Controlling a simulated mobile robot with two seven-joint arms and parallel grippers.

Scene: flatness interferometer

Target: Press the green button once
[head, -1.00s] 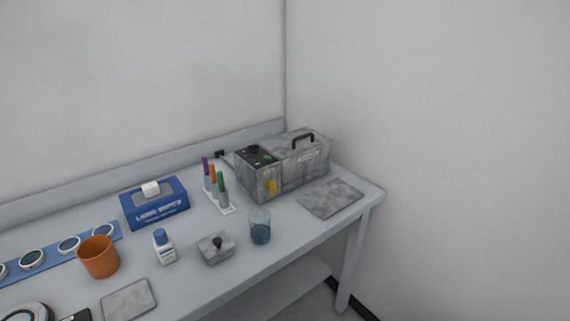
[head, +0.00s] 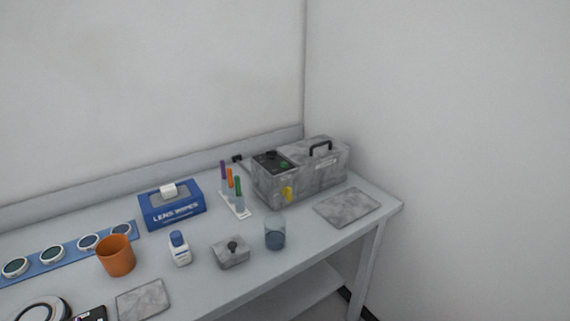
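The green button (head: 285,165) is a small green spot on the dark top panel of a grey marbled box-shaped instrument (head: 320,172). The instrument stands at the far right end of the bench, against the back edge. A black knob sits on the same panel, and a black carry handle (head: 321,149) is on the instrument's right part. Neither of my grippers is in view.
On the bench (head: 219,278) stand a blue lens wipes box (head: 172,207), a rack of coloured tubes (head: 236,208), a glass beaker (head: 275,234), a lidded grey block (head: 231,254), a white bottle (head: 180,250) and an orange cup (head: 116,257). A flat grey plate (head: 347,207) lies before the instrument.

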